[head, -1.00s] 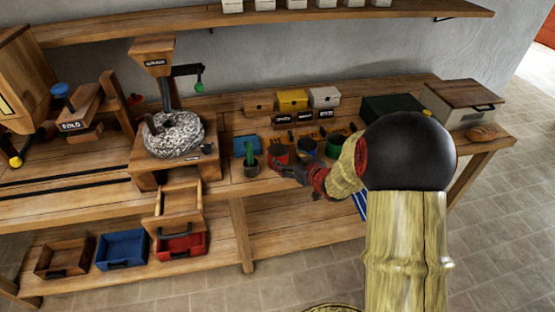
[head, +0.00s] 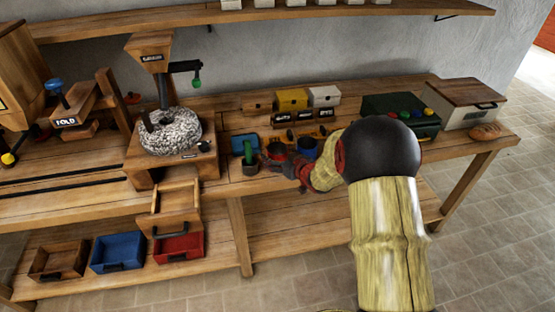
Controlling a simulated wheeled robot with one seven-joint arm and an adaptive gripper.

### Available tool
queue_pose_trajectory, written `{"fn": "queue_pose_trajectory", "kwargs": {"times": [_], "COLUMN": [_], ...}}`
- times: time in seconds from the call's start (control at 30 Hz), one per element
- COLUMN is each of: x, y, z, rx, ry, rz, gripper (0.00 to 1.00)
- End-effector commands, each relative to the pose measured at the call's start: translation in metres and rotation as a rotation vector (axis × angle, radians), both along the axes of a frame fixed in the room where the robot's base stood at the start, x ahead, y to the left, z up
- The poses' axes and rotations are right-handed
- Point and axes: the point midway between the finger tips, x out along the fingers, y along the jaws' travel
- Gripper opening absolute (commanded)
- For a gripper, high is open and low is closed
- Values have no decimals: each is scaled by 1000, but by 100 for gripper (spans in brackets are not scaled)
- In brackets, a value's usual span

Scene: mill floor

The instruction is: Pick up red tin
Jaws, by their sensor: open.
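The red tin (head: 277,150) stands on the workbench, right of a small dark pot with a green upright piece (head: 249,158) and left of a blue tin (head: 307,146). My gripper (head: 270,162) is open at the near side of the red tin, low over the bench. It covers the tin's lower part. I cannot tell whether the fingers touch the tin or are around it. My arm comes in from the right and hides the bench beyond the blue tin.
A stone mill (head: 170,135) stands to the left.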

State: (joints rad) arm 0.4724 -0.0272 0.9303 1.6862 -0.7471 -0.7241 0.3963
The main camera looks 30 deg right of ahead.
Motion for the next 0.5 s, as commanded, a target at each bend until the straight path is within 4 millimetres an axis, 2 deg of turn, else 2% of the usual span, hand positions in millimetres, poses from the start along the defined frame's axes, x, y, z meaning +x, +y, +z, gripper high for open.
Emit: {"fn": "queue_pose_trajectory", "kwargs": {"times": [0.07,0.5], "x": [0,0], "y": [0,0], "z": [1,0], "rx": [0,0], "ry": [0,0], "rz": [0,0], "gripper": [68,43]}}
